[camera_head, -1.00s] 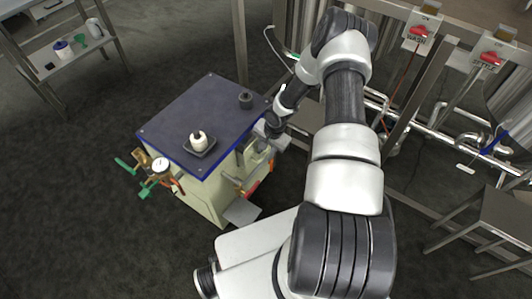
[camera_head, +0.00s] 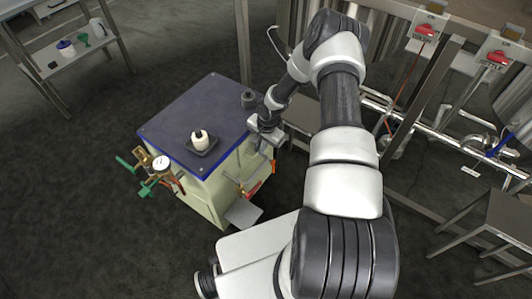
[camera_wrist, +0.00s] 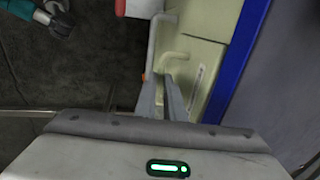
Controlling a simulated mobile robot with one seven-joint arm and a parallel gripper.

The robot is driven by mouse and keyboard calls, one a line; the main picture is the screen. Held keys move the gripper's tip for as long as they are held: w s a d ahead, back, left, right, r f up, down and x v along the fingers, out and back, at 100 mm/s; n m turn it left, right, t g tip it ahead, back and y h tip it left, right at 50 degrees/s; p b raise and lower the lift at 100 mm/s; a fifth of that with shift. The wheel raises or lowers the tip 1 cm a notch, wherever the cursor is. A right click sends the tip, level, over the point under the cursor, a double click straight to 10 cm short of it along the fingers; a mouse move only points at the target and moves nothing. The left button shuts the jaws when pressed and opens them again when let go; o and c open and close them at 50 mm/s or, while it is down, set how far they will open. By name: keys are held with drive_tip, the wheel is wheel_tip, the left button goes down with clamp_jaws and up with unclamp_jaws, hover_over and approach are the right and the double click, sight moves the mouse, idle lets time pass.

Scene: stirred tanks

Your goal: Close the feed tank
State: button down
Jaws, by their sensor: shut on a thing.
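The tank unit is a cream box with a dark top (camera_head: 190,108) and a blue rim, left of my arm in the head view. Its cream side also shows in the wrist view (camera_wrist: 200,45) beside the blue rim (camera_wrist: 238,60). My gripper (camera_head: 262,132) is at the unit's right-hand side, just below the rim. In the wrist view my gripper's two grey fingers (camera_wrist: 163,82) are close together on a pale bar-like handle (camera_wrist: 151,50) at the cream side. The fingertips partly hide the grip. I cannot tell how the handle is fixed.
Valves and a gauge (camera_head: 161,163) stick out at the front left. Pipes and red switches (camera_head: 424,30) stand right.

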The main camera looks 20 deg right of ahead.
drive_tip(key=shift+w+a+r, duration=0.1)
drive_tip(key=shift+w+a, duration=0.05)
drive_tip(key=shift+w, duration=0.2)
drive_tip(key=c, duration=1.8)
unclamp_jaws()
drive_tip(key=shift+c, duration=0.2)
drive_tip(key=shift+s, duration=0.1)
drive_tip(key=shift+r, duration=0.2)
wheel_tip(320, 180, up, 17)
drive_tip(key=s+d+p, duration=0.2)
drive_tip(key=s+p, duration=0.1)
drive_tip(key=shift+f+p, duration=0.2)
drive_tip(key=shift+p, duration=0.15)
drive_tip(key=shift+w, duration=0.1)
